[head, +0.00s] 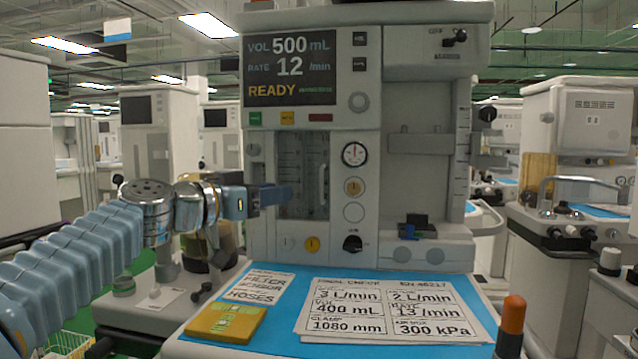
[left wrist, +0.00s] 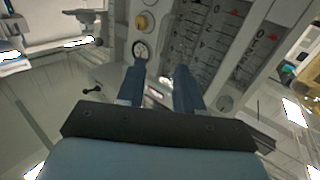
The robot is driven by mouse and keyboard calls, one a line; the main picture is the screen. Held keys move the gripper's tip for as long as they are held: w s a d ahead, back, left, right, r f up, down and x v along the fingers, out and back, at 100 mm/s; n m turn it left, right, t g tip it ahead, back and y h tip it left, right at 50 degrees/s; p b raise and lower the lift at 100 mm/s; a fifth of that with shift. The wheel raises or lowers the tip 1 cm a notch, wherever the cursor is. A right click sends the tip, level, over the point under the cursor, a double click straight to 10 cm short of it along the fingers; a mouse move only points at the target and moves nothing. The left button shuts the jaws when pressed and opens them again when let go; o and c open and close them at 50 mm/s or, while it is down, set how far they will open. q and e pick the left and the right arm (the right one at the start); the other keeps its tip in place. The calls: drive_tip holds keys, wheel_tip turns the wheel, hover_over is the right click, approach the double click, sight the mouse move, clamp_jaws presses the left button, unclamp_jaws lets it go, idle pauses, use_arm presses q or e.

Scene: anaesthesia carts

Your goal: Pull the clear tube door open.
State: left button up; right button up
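The clear tube door (head: 300,158) is a see-through panel over the scaled tubes on the front of the grey machine. It looks shut, with a pale upright handle (head: 323,178) at its right side. My left gripper (head: 284,195) reaches from the left in front of the door's lower part, left of the handle. In the left wrist view its two blue fingers (left wrist: 161,70) stand apart, with no object visibly clamped between them. The scaled tubes behind the door (left wrist: 212,40) show beyond and right of the fingers. Whether a finger touches the door or handle I cannot tell. My right gripper is not in view.
A round gauge (head: 355,154) and knobs sit right of the door. Below is a blue worktop (head: 270,335) with printed cards (head: 375,310) and a yellow pack (head: 225,322). An orange-topped object (head: 512,318) stands at front right. The space before the door is otherwise clear.

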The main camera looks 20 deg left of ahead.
sight(320, 185)
use_arm(q)
drive_tip(key=p+x, duration=0.3)
drive_tip(key=x, duration=0.7)
drive_tip(key=shift+w+d, duration=0.15)
drive_tip(key=shift+w, duration=0.15)
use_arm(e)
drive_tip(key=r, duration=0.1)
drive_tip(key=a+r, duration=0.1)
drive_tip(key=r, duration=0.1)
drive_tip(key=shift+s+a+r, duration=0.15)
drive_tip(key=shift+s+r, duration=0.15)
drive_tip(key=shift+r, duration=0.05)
use_arm(q)
drive_tip(key=shift+c, duration=0.5)
clamp_jaws()
